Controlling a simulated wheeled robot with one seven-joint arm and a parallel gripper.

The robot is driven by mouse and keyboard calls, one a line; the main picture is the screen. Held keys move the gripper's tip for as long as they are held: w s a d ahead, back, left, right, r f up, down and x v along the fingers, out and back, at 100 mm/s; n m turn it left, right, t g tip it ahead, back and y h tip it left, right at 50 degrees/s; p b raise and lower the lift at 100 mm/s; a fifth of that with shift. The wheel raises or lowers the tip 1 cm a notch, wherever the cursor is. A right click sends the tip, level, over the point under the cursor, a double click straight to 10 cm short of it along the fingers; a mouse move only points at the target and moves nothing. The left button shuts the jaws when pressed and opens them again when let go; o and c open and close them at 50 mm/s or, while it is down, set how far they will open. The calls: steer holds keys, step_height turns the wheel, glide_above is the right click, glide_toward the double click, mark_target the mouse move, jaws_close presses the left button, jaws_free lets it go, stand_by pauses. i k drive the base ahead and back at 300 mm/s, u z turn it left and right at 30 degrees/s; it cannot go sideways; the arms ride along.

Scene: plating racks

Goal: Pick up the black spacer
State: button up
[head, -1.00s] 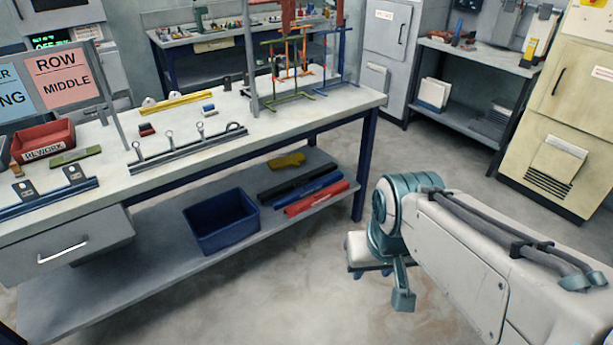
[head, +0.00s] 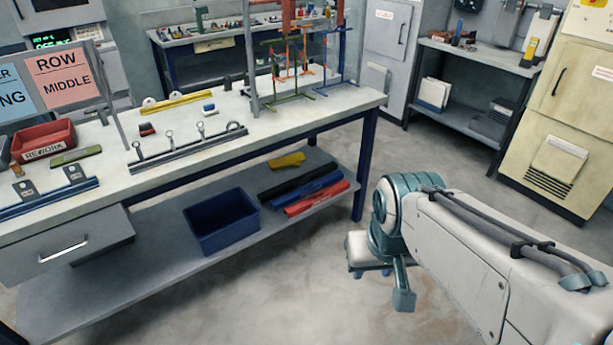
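A small dark upright piece (head: 227,83) stands near the back edge of the workbench top (head: 290,118); it may be the black spacer, but it is too small to be sure. My gripper (head: 371,272) hangs at the end of my arm, over the floor to the right of the bench. It is well apart from everything on the bench top.
A red rework bin (head: 42,142), a rail with upright hooks (head: 190,148), a yellow bar (head: 177,102) and green and orange racks (head: 290,95) occupy the bench top. A blue crate (head: 222,222) and coloured bars sit on the lower shelf. The floor in front is clear.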

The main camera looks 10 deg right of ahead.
mark_target(269, 194)
steer(key=z, duration=4.4)
steer(key=k, duration=0.8)
steer(key=u, duration=0.55)
